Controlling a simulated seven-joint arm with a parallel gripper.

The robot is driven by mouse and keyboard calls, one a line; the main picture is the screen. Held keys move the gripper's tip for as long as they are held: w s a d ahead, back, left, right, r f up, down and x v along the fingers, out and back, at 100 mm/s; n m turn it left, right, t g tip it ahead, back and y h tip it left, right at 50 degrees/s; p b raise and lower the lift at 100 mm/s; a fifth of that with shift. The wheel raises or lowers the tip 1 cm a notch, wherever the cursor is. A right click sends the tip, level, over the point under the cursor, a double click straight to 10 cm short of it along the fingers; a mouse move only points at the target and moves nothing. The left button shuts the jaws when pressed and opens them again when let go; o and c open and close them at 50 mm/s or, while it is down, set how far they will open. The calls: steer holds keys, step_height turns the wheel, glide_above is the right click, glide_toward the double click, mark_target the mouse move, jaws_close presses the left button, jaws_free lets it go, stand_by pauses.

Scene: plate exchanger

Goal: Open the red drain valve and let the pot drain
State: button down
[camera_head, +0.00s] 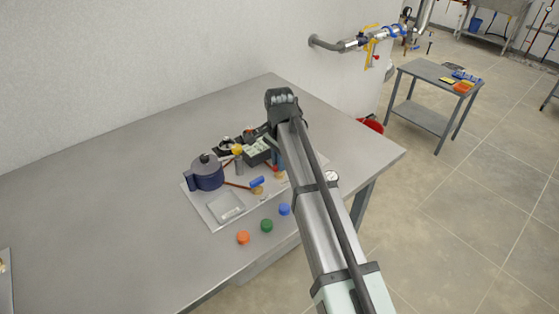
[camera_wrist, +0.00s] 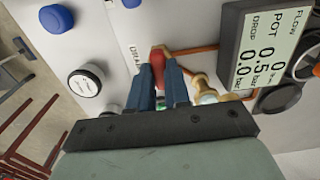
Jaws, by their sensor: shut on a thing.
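The red drain valve handle (camera_wrist: 157,57) shows in the wrist view beside printed lettering on a pale panel, partly covered by my fingers. My gripper (camera_wrist: 158,76) has its two blue fingers on either side of the red handle and is shut on it. In the head view my arm hides the gripper, and a small red part (camera_head: 276,169) shows beside the arm. No water is visible.
A display (camera_wrist: 262,50) reads pot 0.5 bar, drop 0.0 bar and flow 0. A brass fitting (camera_wrist: 203,88) and copper pipe (camera_wrist: 195,48) sit close to my fingers. Orange (camera_head: 243,237), green (camera_head: 266,225) and blue (camera_head: 284,209) knobs line the front.

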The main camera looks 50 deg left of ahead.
steer(key=shift+n, duration=0.4)
steer(key=n, duration=0.3)
steer(key=shift+n, duration=0.4)
steer(key=n, duration=1.3)
steer(key=shift+n, duration=0.3)
steer(key=c, duration=1.1)
jaws_free()
